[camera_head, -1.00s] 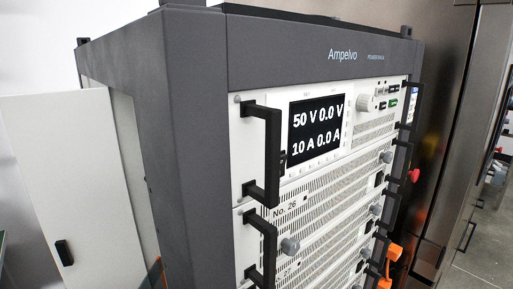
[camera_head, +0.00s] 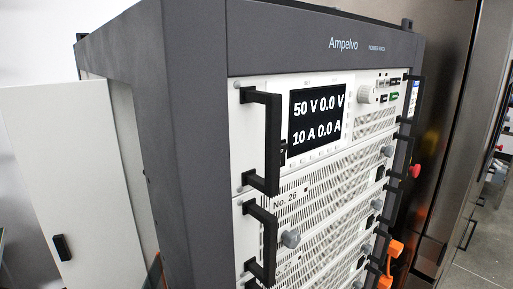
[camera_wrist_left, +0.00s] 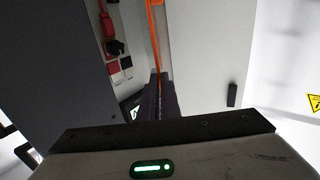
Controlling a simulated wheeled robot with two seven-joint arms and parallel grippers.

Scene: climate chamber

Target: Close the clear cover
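I cannot make out a clear cover for certain. In the left wrist view a thin orange strip (camera_wrist_left: 156,40) runs down between a grey wall and a white panel; whether it edges a clear sheet I cannot tell. My left gripper (camera_wrist_left: 162,96) shows there as dark fingers close together at the strip's lower end; whether they touch it is unclear. Red and black connectors (camera_wrist_left: 115,47) sit on the grey wall to their left. In the head view a small orange edge (camera_head: 155,272) shows low behind the rack's left side.
A dark grey power rack (camera_head: 180,130) fills the middle, with a lit display (camera_head: 317,118) and black handles (camera_head: 270,140). A white door (camera_head: 75,180) with a black latch stands open at the left. A dark metal cabinet (camera_head: 465,120) stands close at the right.

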